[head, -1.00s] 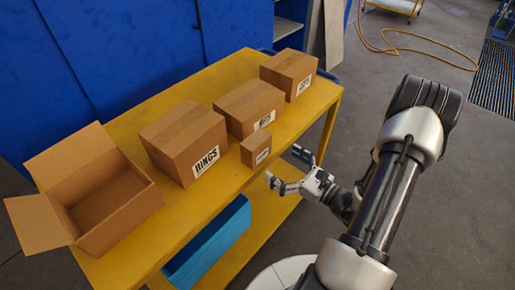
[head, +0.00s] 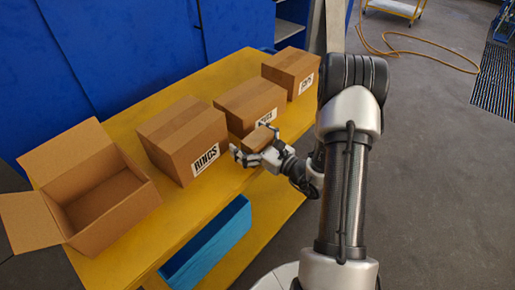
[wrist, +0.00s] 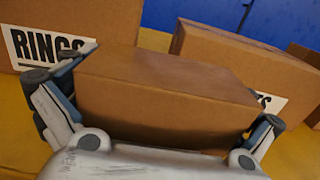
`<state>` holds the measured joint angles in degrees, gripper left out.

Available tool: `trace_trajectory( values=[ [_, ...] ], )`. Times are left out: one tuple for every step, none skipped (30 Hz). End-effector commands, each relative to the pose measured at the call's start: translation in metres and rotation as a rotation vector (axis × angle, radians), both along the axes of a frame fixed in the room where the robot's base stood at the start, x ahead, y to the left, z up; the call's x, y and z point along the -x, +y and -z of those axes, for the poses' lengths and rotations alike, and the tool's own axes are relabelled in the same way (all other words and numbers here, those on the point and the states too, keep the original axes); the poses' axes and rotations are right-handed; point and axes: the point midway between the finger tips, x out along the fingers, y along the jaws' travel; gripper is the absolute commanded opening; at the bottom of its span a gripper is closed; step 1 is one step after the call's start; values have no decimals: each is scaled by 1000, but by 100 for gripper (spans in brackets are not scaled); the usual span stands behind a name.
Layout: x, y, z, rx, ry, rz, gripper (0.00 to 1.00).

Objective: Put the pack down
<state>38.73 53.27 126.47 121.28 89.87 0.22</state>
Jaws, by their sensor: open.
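The pack is a small brown carton (head: 258,138) near the front edge of the yellow table (head: 236,70), in front of the gap between the RINGS box and the box behind it. My gripper (head: 254,143) is around it, with one finger on each side. In the wrist view the pack (wrist: 160,95) lies between the two open fingers, and the gripper (wrist: 160,108) shows slight room at the fingertips. The pack's underside is hidden, so its contact with the table top cannot be seen.
A RINGS box (head: 184,140) stands left of the pack. Two more labelled boxes (head: 248,106) (head: 290,72) stand behind it. An open empty carton (head: 100,190) sits at the table's left end. A blue bin (head: 208,242) is on the lower shelf.

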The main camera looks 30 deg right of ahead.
Motion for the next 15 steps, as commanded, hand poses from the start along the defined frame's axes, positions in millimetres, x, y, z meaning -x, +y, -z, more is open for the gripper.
trace_trajectory(
  values=[
    [-1, 0, 0, 0, 0, 1, 100],
    [-1, 0, 0, 0, 0, 1, 100],
    [-1, 0, 0, 0, 0, 1, 100],
    [-1, 0, 0, 0, 0, 1, 100],
    [-1, 0, 0, 0, 0, 1, 100],
    [-1, 0, 0, 0, 0, 1, 100],
    [-1, 0, 0, 0, 0, 1, 99],
    [-1, 0, 0, 0, 0, 1, 97],
    [-1, 0, 0, 0, 0, 1, 94],
    [-1, 0, 0, 0, 0, 1, 92],
    [-1, 0, 0, 0, 0, 1, 90],
    [-1, 0, 0, 0, 0, 1, 87],
    [-1, 0, 0, 0, 0, 1, 85],
    [-1, 0, 0, 0, 0, 1, 83],
    [-1, 0, 0, 0, 0, 1, 81]
  ],
)
